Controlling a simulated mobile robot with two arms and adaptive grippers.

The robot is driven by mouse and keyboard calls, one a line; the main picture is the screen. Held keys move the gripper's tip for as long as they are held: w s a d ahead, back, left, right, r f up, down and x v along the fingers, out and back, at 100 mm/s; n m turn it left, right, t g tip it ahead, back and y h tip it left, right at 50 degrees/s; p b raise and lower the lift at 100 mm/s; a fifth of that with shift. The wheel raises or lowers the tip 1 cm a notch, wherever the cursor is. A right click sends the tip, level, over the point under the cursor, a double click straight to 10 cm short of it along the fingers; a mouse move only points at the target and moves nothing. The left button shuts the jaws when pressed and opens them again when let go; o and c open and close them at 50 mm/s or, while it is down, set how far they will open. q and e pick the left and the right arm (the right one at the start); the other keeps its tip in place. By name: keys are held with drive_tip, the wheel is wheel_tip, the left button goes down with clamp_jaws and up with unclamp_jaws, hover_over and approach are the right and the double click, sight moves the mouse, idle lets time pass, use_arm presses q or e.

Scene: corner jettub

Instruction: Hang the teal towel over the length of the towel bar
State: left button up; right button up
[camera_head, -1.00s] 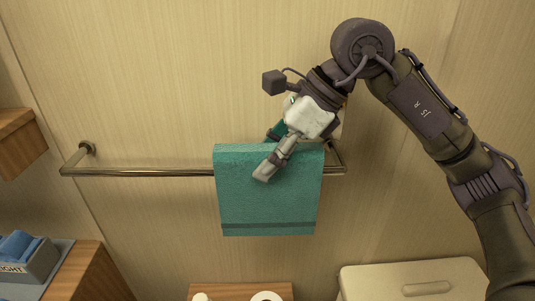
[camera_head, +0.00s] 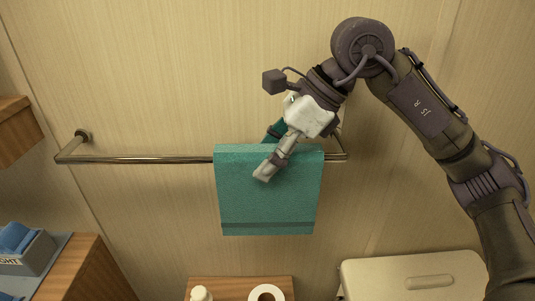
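The teal towel (camera_head: 268,200) hangs folded in front of the right part of the metal towel bar (camera_head: 150,160). Its top edge shows a little above the bar's line, and it hides that stretch of the bar. Whether its back half lies behind the bar is hidden. My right gripper (camera_head: 268,165) is at the towel's top edge, with one finger across the front face. The other finger is mostly hidden behind, where a small dark teal patch shows. It appears shut on the towel. My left gripper is not in view.
The bar's left mount (camera_head: 82,136) is on the beige wall, and the bar's left half is bare. A wooden shelf (camera_head: 15,135) juts out at left. Below are a blue-grey box (camera_head: 30,255), a toilet roll (camera_head: 267,293) and a cream tank lid (camera_head: 410,278).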

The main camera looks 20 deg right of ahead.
drive_tip(key=shift+o, duration=1.1)
